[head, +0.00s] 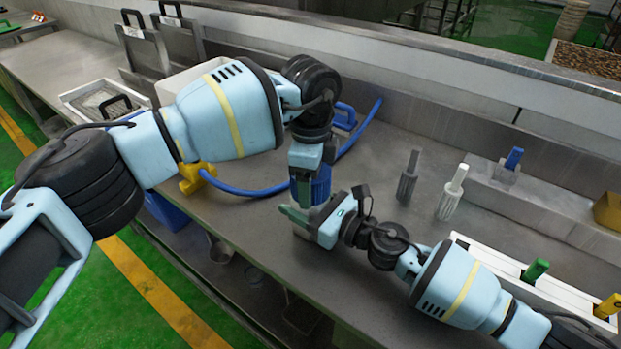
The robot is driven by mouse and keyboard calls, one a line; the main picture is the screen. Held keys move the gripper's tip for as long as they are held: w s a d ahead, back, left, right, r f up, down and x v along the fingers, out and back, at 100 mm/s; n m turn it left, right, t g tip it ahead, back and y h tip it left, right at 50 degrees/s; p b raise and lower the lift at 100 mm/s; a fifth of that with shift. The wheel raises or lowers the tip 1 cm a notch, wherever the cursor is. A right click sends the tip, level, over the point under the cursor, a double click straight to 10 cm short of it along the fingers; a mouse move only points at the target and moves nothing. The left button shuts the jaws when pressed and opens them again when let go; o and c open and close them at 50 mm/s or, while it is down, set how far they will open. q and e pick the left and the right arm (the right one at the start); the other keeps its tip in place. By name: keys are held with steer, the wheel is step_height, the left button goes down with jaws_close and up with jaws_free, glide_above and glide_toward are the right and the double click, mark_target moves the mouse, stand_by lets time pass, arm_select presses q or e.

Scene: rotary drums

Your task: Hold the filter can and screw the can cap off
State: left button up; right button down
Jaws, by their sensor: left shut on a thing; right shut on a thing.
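The filter can (319,186) is a blue ribbed cylinder standing upright at the middle of the steel counter. My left gripper (308,168) points straight down and is shut at the top of the can. The can cap cannot be made out, as the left gripper covers the can's top. My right gripper (305,218) reaches in from the right, low over the counter, and is shut around the can's lower part. The can's base is hidden behind the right gripper.
A blue hose (250,191) with a yellow fitting (196,178) lies behind the can. Grey (407,182) and white (451,195) brushlike tools stand to the right. A white rack (510,267) holds green and yellow handles. The counter's front edge is close to the can.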

arm_select(q)
steer(key=shift+r, duration=0.1)
steer(key=shift+r, duration=1)
steer(key=shift+r, duration=2)
arm_select(e)
steer(key=shift+c, duration=1.4)
jaws_free()
arm_select(q)
steer(key=shift+f+b, duration=0.3)
steer(key=shift+f, duration=0.5)
arm_select(e)
glide_above(350, 252)
steer(key=x, duration=0.2)
steer(key=shift+d+f, duration=0.15)
steer(key=shift+d, duration=0.05)
arm_select(q)
steer(key=shift+f, duration=0.25)
arm_select(e)
steer(key=shift+v, duration=0.85)
